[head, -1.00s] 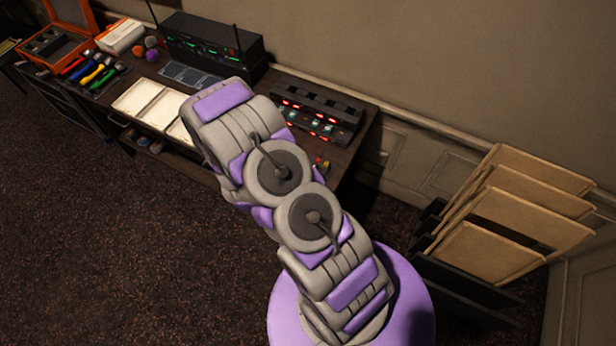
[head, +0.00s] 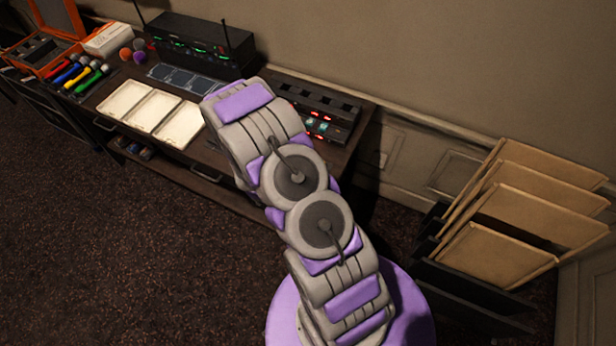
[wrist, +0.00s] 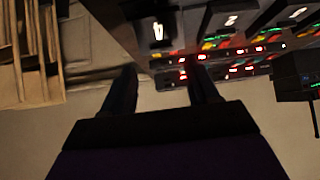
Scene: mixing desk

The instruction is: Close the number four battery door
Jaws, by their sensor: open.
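The battery unit (head: 325,108), dark with red and green lights, stands at the right end of the desk, partly hidden by my arm in the head view. In the wrist view, which looks upside down, a dark panel marked 4 (wrist: 158,32) shows at the top, with panels marked 3 (wrist: 231,20) and 2 (wrist: 298,12) to its right. I cannot tell clearly whether the number four door stands open. My gripper (wrist: 163,80) is open and empty, its two dark fingers pointing toward the number 4 panel, apparently without touching. My arm hides it in the head view.
White trays (head: 153,110), microphones (head: 80,75) and a receiver with antennas (head: 200,42) are on the desk (head: 105,95) to the left. A rack of tan panels (head: 510,215) stands at right. The dark carpet (head: 110,235) in front is clear.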

